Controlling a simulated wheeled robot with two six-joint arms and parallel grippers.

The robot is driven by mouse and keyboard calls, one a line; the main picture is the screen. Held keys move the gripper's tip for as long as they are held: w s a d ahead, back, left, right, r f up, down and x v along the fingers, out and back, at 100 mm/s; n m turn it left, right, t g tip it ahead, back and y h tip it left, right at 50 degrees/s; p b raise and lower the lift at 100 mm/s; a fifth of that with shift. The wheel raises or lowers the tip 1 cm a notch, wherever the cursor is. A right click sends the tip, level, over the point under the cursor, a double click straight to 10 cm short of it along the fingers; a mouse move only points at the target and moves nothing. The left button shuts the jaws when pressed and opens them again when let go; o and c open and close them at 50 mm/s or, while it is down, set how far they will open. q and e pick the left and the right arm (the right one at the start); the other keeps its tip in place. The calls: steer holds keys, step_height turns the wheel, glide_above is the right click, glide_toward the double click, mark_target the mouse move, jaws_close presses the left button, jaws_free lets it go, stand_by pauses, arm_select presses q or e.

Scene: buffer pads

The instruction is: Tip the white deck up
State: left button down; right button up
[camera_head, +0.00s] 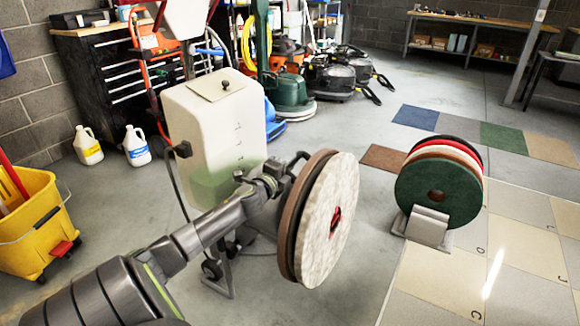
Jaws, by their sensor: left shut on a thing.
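The white deck (328,222) is a thick round disc that stands steeply on edge, with its mottled off-white face toward the right. Brown and black layers show behind that face, and a red and dark centre shows in it. My left gripper (297,160) is shut at the upper left edge of the disc, on its back side; the exact contact is partly hidden. A white tank machine (205,120) stands just left of the disc, behind my left arm. Any join between disc and machine is hidden. My right gripper is out of view.
A metal stand (428,226) holds a stack of green, red, brown and black pads (438,188) to the right. Two white jugs (136,146) and a yellow mop bucket (32,228) are at left. Other floor machines (335,80) stand behind. Floor between disc and stand is clear.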

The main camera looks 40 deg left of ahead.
arm_select(q)
steer(key=shift+d, duration=0.1)
steer(key=c, duration=1.3)
jaws_free()
steer(key=shift+f, duration=0.1)
steer(key=shift+o, duration=0.2)
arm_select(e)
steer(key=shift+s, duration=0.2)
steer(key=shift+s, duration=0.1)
arm_select(q)
steer(key=v, duration=1.7)
steer(key=shift+s, duration=0.2)
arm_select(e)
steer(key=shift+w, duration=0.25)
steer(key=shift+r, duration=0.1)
